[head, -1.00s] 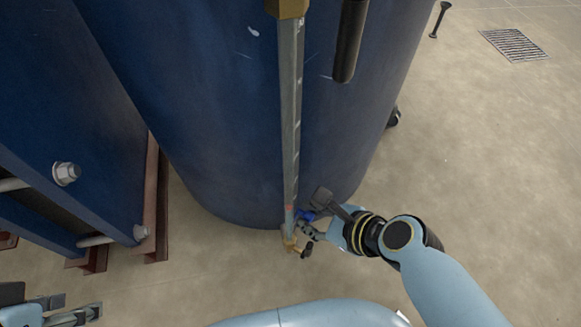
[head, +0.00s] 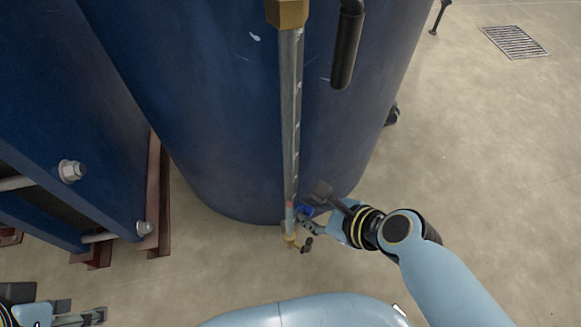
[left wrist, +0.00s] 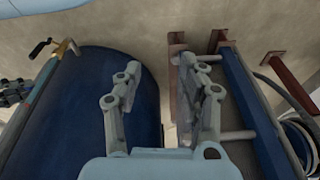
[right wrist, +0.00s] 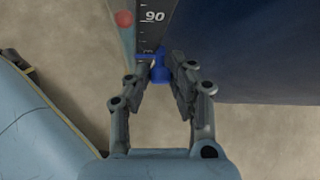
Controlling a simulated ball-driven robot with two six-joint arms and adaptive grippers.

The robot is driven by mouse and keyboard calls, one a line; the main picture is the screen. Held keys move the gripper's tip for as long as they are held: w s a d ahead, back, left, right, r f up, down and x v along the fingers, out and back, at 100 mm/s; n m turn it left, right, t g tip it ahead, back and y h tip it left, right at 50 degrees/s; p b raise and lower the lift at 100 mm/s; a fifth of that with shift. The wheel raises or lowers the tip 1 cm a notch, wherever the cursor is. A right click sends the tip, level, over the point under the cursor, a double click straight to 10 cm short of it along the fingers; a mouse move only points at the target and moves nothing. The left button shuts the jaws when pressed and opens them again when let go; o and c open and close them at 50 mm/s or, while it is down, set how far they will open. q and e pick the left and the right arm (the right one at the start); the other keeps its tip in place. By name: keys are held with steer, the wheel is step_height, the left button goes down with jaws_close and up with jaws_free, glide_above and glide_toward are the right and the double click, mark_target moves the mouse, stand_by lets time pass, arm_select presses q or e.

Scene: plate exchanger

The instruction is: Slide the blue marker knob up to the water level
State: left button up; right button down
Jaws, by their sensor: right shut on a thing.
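The blue marker knob (head: 304,210) is low on the right side of the upright sight gauge (head: 291,120), near its bottom fitting. My right gripper (right wrist: 159,72) is shut on the knob (right wrist: 158,66), with a fingertip on each side of it. A red spot (right wrist: 124,19) shows in the gauge tube beside the scale; a reddish mark also shows low in the tube in the head view. I cannot make out the water level clearly. My left gripper (left wrist: 165,82) is open and empty, away from the gauge.
A large blue tank (head: 220,130) stands behind the gauge. A dark handle (head: 345,50) hangs right of the gauge's top. A brass valve fitting (head: 291,241) with a small lever is below the knob. The blue plate frame (head: 70,110) stands left. Floor at right is open.

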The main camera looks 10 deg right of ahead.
arm_select(q)
steer(key=s+a+f+g+p, duration=0.2)
steer(key=s+f+p, duration=0.3)
steer(key=f, duration=0.4)
steer(key=shift+s+a+y+p, duration=0.3)
steer(key=shift+s+a+p, duration=0.1)
steer(key=shift+a+p, duration=0.15)
arm_select(e)
steer(key=shift+r, duration=2.75)
arm_select(q)
steer(key=shift+s+a+f, duration=0.1)
steer(key=shift+s+f, duration=0.05)
arm_select(e)
steer(key=shift+r, duration=0.25)
arm_select(q)
steer(key=shift+s+a+f, duration=0.1)
steer(key=shift+s+f, duration=0.2)
steer(key=shift+f, duration=0.2)
arm_select(e)
steer(key=c, duration=1.1)
jaws_free()
